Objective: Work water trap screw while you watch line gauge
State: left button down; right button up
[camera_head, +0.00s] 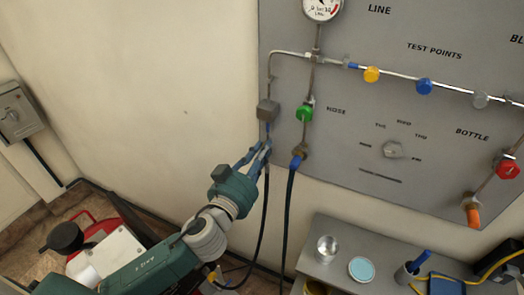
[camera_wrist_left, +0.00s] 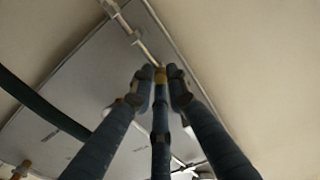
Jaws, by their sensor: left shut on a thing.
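The line gauge (camera_head: 322,9) is a white round dial at the top of the grey panel, cut by the picture's upper edge. Its needle is too small to read surely. The water trap (camera_head: 268,109) is a small grey box on the pipe at the panel's left edge. My left gripper (camera_head: 266,146) reaches up just under it, its blue fingers closed together. In the left wrist view the fingertips (camera_wrist_left: 160,78) close around a small brass-coloured piece (camera_wrist_left: 160,73), which I take for the trap's screw. The fingers hide most of it. My right gripper is not in view.
A green knob (camera_head: 304,113) and a dark hose (camera_head: 289,205) are close to the right of the gripper. Yellow (camera_head: 371,74) and blue (camera_head: 424,86) test points line the pipe. A grey table (camera_head: 330,278) with a metal cup (camera_head: 327,249) stands below.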

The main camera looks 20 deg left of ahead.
pick_arm(q)
jog(key=shift+r+m, duration=0.2)
jog(key=shift+m, duration=0.1)
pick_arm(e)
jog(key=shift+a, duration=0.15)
pick_arm(q)
jog(key=shift+d+m+p, duration=0.1)
jog(key=shift+m+p, duration=1.3)
jog(key=shift+m, duration=5.4)
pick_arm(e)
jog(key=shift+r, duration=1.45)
pick_arm(q)
jog(key=c, duration=1.7)
grip_release()
jog(key=shift+d, duration=0.1)
jog(key=shift+f, duration=0.1)
